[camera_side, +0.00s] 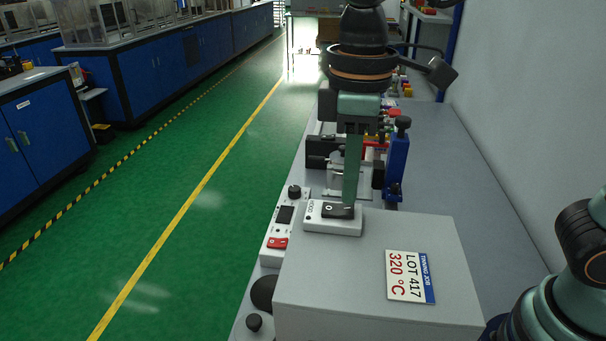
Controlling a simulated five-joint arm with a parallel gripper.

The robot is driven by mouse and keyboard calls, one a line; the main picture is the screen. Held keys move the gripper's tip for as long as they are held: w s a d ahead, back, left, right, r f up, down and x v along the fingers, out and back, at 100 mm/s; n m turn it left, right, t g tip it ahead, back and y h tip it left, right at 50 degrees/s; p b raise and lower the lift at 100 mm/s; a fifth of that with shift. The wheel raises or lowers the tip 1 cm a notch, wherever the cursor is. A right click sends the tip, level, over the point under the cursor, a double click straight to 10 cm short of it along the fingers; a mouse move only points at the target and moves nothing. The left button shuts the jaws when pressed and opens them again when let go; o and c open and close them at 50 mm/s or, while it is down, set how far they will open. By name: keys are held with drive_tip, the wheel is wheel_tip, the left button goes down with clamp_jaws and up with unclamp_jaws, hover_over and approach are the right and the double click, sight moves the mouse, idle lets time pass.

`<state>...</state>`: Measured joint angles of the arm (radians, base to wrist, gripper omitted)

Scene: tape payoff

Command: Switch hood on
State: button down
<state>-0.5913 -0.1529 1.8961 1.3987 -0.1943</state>
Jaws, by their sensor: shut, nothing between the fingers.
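A white switch box (322,224) with small lettering on its left end sits at the back left corner of a grey housing. It carries a black rocker (334,211) with a white mark on its left half. My gripper (350,203) points straight down, shut and empty. Its fingertips are at the right half of the rocker and hide part of it. I cannot tell whether they touch it or are just above it.
The grey housing (370,262) bears a lot sign (409,276) reading 320 °C. A control panel with a red switch (277,243) and a black knob (294,192) is to the left. A blue post (397,165) and fixtures stand behind.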

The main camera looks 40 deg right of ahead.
sight(348, 207)
drive_tip(key=shift+f, duration=0.8)
idle(0.4)
drive_tip(key=shift+r, duration=3.5)
drive_tip(key=d+f+m+t, duration=0.2)
drive_tip(key=d+f+m, duration=0.2)
drive_tip(key=d, duration=0.5)
drive_tip(key=w+d+f+m+t, duration=0.1)
drive_tip(key=d+f+m+t, duration=0.2)
drive_tip(key=d, duration=0.6)
drive_tip(key=shift+w+d+f+m+t, duration=0.2)
drive_tip(key=shift+f+m+t, duration=0.1)
drive_tip(key=shift+f+m, duration=0.6)
